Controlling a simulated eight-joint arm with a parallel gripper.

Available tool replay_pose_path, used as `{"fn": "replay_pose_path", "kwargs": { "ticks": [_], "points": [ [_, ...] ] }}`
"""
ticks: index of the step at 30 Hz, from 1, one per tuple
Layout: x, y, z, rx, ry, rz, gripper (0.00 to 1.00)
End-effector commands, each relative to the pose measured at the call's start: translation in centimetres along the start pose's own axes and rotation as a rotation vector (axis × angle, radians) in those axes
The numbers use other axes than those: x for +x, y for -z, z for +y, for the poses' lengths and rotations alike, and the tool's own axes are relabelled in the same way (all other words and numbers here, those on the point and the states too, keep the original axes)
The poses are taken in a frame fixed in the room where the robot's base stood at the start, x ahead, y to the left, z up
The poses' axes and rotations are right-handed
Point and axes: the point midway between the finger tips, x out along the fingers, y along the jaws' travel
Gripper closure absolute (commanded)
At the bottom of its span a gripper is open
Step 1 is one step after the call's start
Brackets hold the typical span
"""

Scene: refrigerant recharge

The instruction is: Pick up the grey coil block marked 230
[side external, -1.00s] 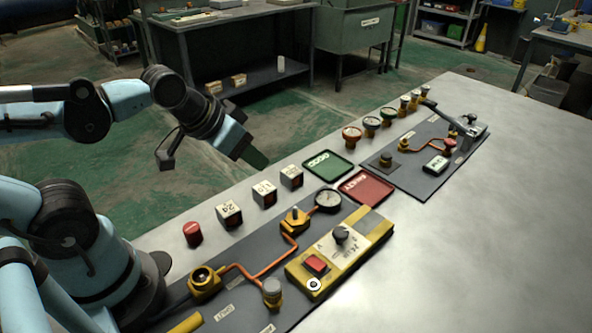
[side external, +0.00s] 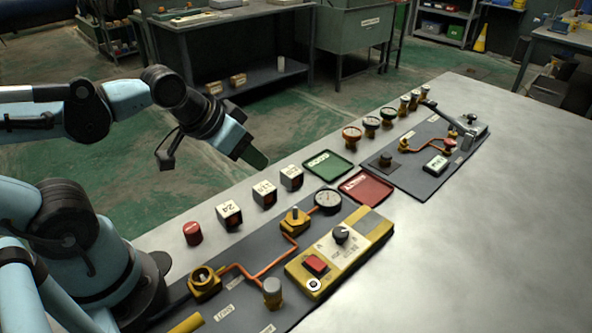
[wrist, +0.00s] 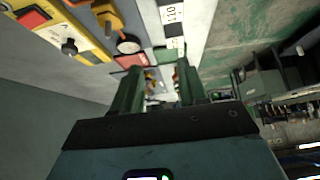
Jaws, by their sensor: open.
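The nearest block (side external: 229,214) reads 24. The marks on the middle block (side external: 265,194) and the far block (side external: 291,177) are too small to read surely in the side view. In the wrist view one block (wrist: 172,13) reads 110, and the block beyond it (wrist: 175,42) has a mark that may be 230. My gripper (side external: 256,160) is open and empty, above and left of the far block. Its green fingers (wrist: 160,90) show apart in the wrist view.
A red cylinder (side external: 193,233) stands left of the blocks. Green (side external: 328,165) and red (side external: 366,187) trays lie to their right. A yellow meter (side external: 340,252), orange pipework (side external: 262,266) and a round gauge (side external: 328,200) lie in front. The right side of the bench is clear.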

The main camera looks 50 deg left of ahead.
Motion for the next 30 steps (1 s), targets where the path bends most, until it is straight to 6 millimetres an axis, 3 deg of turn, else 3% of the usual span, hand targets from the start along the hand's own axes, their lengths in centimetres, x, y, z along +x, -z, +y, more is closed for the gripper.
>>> {"fn": "replay_pose_path", "kwargs": {
  "ticks": [2,8,20,30],
  "points": [
    [0.0,0.0,0.0,0.000,0.000,0.000,0.57],
    [0.0,0.0,0.0,0.000,0.000,0.000,0.28],
    [0.0,0.6,-0.1,0.058,0.001,-0.023,0.28],
    [1.1,5.1,-1.0,0.592,-0.060,-0.236,0.28]
  ]
}}
